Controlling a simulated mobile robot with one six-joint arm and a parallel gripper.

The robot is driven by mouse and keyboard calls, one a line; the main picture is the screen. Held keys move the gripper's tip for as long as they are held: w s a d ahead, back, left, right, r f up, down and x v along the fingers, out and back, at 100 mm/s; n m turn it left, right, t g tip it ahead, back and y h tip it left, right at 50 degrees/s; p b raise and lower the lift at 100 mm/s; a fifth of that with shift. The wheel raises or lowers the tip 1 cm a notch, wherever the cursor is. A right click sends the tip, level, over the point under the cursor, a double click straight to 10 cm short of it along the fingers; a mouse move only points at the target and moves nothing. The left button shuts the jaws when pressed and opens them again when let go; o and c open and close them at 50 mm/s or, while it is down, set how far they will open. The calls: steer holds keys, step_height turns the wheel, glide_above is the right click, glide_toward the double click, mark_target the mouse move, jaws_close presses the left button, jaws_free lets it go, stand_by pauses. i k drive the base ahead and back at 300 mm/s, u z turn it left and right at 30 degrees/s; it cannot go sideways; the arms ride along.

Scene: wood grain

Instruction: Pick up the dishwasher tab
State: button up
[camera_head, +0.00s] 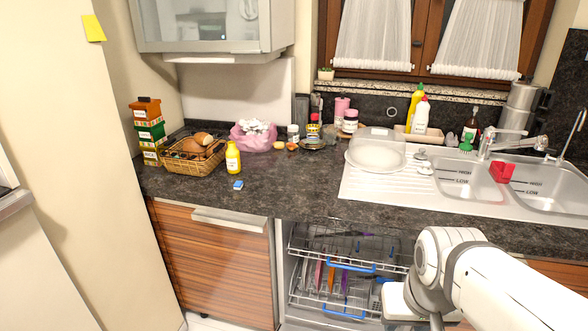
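The dishwasher tab appears to be the small blue and white block (238,185) lying on the dark countertop (290,192), near its front edge on the left half. It stands clear in front of a yellow bottle (233,158). My arm comes in from the lower right, and my gripper (412,305) is low at the bottom of the picture, in front of the open dishwasher. It is well to the right of the tab and below counter height. Its fingers are mostly cut off by the bottom edge, so their opening cannot be seen.
A draining board with a plate (376,156) and sinks (462,183) lie right. The open dishwasher's racks (338,243) are below. Counter around the tab is free.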

mark_target(238, 185)
steer(key=z, duration=2.4)
steer(key=k, duration=2)
steer(key=u, duration=2.4)
steer(key=i, duration=1)
steer(key=u, duration=0.05)
